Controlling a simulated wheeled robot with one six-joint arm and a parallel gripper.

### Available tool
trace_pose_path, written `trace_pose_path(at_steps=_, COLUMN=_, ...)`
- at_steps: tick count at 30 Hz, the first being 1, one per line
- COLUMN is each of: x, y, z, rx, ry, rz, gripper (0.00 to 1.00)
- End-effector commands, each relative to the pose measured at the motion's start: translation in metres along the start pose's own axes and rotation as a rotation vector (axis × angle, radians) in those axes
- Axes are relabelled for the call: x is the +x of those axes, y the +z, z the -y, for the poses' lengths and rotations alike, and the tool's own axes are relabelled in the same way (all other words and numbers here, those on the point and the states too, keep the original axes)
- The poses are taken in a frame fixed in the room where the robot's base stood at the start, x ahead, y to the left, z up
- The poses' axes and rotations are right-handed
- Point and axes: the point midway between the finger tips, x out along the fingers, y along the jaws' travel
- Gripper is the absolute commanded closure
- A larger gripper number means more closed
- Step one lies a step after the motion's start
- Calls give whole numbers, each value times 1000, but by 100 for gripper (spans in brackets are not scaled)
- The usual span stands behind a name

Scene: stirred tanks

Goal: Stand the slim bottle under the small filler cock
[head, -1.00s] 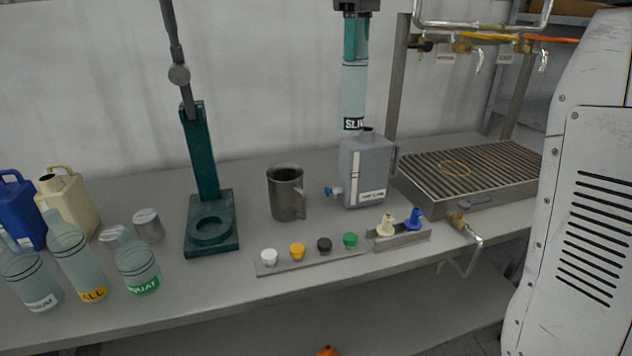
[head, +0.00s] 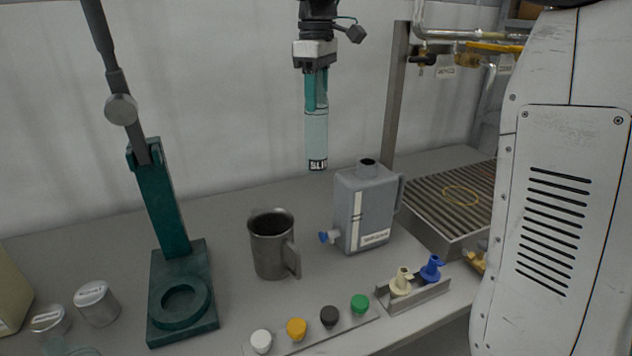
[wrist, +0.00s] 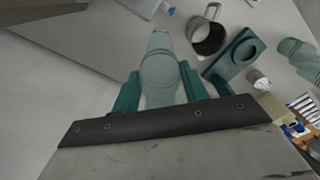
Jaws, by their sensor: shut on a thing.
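My gripper (head: 316,88) is shut on the slim bottle (head: 316,140), a clear pale-green bottle with a black-and-white label. It holds the bottle upright in the air, well above the bench. In the wrist view the slim bottle (wrist: 159,72) sits between the green fingers of my gripper (wrist: 158,88). Which is the small filler cock I cannot tell. The slatted drip tray (head: 420,207) stands below them.
A grey jerrycan (head: 364,208) with a blue tap stands between the bottle and the tray. A steel mug (head: 272,245), a green stand (head: 182,290), a cap strip (head: 375,314) and a nozzle holder (head: 415,297) are on the bench. A yellow ring (head: 461,195) lies on the slats.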

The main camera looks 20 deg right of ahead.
Motion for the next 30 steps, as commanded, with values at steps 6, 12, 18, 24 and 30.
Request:
trace_pose_path(at_steps=6, x=61, y=0, z=1, rx=-1, ry=-3, rz=3, gripper=89)
trace_pose_path(at_steps=12, x=115, y=0, z=1, rx=-1, ry=-3, rz=3, gripper=89)
trace_pose_path(at_steps=18, x=150, y=0, z=0, rx=0, ry=-2, rz=2, gripper=89)
trace_pose_path(at_steps=24, x=162, y=0, z=0, rx=0, ry=-1, rz=1, gripper=89)
trace_pose_path(at_steps=30, x=192, y=0, z=0, rx=0, ry=-2, rz=2, gripper=89)
